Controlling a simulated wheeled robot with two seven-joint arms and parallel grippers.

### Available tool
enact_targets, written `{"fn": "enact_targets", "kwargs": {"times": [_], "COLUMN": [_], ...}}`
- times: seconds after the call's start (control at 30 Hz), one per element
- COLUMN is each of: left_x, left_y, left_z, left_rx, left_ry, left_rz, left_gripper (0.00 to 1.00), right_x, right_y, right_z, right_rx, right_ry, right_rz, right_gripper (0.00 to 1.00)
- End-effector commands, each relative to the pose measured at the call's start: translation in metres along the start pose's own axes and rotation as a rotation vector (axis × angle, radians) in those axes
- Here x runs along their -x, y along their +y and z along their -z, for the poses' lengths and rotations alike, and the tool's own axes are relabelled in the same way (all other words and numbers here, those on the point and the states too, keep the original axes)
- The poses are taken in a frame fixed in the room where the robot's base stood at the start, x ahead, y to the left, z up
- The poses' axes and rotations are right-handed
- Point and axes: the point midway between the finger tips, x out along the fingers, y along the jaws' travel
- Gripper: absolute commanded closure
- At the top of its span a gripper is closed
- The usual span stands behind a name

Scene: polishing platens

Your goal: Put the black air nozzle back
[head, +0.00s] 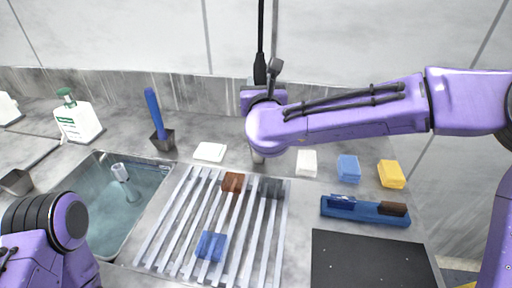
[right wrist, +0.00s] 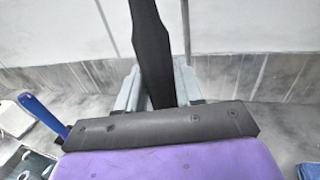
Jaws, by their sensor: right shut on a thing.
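The black air nozzle (head: 260,68) hangs on a thin black hose at the back wall in the head view. In the right wrist view the nozzle (right wrist: 152,45) stands nearly upright between the two grey fingers. My right gripper (right wrist: 158,85) is shut on it. In the head view my purple right wrist hides the fingers and the nozzle's lower part. No holder for the nozzle can be made out. My left arm shows at the lower left of the head view, but its fingers are out of the picture.
A sink (head: 130,205) and a slatted rack (head: 160,240) with several blocks lie in front. A blue-handled brush (head: 154,112) in a grey cup and a soap bottle (head: 77,118) stand at the back left. Sponges, a blue tray (head: 365,212) and a black plate (head: 370,262) are at right.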

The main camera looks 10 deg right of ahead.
Motion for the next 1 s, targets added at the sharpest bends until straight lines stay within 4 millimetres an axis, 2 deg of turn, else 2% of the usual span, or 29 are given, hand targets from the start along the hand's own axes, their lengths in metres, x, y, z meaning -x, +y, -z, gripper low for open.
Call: {"fn": "enact_targets", "kwargs": {"times": [0.2, 0.53, 0.6, 0.97, 1.0], "left_x": [0.004, 0.008, 0.008, 0.002, 0.004], "left_y": [-0.001, -0.001, -0.001, 0.000, 0.000], "left_z": [0.001, 0.003, 0.003, 0.001, 0.001], "left_rx": [0.000, 0.000, 0.000, 0.000, 0.000], "left_ry": [-0.001, 0.000, 0.000, 0.000, 0.000], "left_rz": [0.001, 0.000, 0.000, 0.000, 0.000], "left_gripper": [0.25, 0.25, 0.25, 0.25, 0.25], "right_x": [0.000, 0.000, 0.000, 0.000, 0.000], "right_y": [0.001, 0.001, 0.001, 0.000, 0.000], "right_z": [0.044, 0.093, 0.099, 0.105, 0.103], "right_rx": [0.005, 0.005, 0.001, -0.001, -0.001], "right_ry": [0.004, 0.003, 0.000, 0.000, 0.001], "right_rz": [-0.001, -0.001, -0.001, 0.000, 0.000], "right_gripper": [0.94, 0.94, 0.94, 0.94, 0.51]}}
